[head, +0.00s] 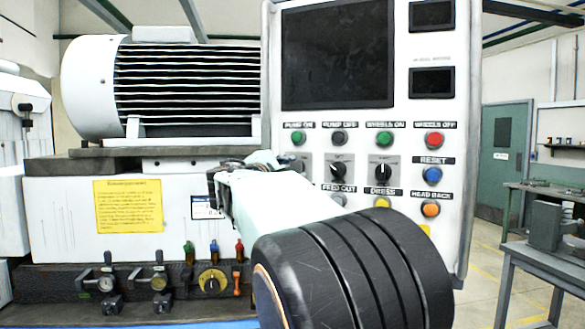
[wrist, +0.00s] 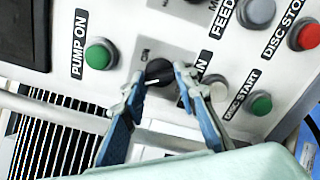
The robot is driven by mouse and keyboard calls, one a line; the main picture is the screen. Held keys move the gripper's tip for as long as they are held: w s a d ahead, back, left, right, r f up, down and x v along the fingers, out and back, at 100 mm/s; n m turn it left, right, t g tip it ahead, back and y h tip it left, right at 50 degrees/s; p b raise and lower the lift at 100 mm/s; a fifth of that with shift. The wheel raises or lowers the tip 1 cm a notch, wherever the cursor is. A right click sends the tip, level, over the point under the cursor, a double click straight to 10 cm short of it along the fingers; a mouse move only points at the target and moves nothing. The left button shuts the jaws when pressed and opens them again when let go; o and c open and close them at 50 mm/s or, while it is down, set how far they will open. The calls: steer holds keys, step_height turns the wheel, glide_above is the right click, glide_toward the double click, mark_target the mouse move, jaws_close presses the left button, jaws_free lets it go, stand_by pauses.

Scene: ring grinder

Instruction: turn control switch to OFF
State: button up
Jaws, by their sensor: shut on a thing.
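In the head view my gripper (head: 264,162) is at the panel's left edge, and my arm hides the knob there.
The white control panel (head: 462,210) carries close neighbours: the PUMP ON button (wrist: 101,55), a grey button (wrist: 214,88), the DISC START button (wrist: 261,104), and two more black selectors (head: 337,171) to the right. A motor (head: 90,85) stands left. Floor at right is partly open.

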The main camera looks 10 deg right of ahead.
steer(key=shift+n, duration=0.3)
steer(key=o, duration=1.2)
steer(key=shift+c, duration=0.2)
steer(key=v, duration=1.2)
